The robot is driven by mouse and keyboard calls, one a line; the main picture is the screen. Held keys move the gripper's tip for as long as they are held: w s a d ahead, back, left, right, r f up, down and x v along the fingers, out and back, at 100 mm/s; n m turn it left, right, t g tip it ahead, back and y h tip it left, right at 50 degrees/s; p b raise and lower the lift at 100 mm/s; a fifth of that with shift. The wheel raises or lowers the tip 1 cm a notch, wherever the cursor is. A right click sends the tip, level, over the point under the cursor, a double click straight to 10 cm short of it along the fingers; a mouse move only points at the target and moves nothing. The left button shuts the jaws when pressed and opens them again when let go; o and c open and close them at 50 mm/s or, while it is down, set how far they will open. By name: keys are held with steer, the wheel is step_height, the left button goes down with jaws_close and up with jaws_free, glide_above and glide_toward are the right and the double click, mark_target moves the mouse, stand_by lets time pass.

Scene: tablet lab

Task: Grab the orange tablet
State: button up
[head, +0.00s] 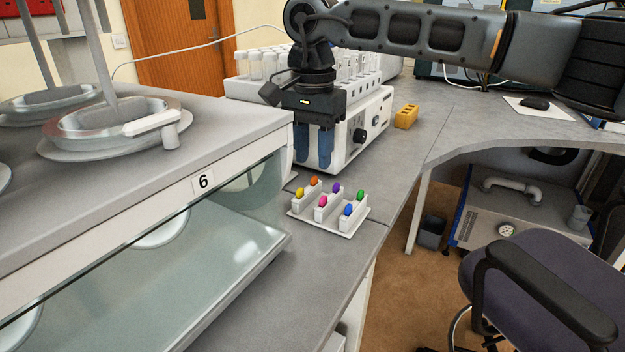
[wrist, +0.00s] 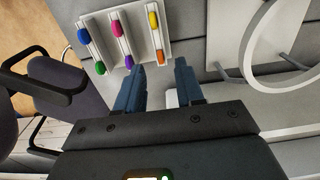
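The orange tablet (head: 314,181) sits in the back of the left slot of a small white holder (head: 352,229), just behind the yellow tablet (head: 299,193). In the wrist view the orange tablet (wrist: 160,58) is at the lower end of the right-hand row, below the yellow one (wrist: 153,19). My gripper (head: 312,168) points down with blue fingers, above and behind the holder. In the wrist view my gripper (wrist: 160,70) has its fingers apart, with nothing between them. The orange tablet lies just beyond the fingertips, between their lines, apart from both.
The holder also bears purple (head: 336,188), pink (head: 321,201), green (head: 361,195) and blue (head: 348,210) tablets. A white machine with vials (head: 372,120) stands behind. A yellow block (head: 406,116) stands right. Bench is clear in front.

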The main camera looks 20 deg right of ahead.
mark_target(313, 177)
step_height(313, 177, down, 4)
jaws_close()
stand_by(0.5)
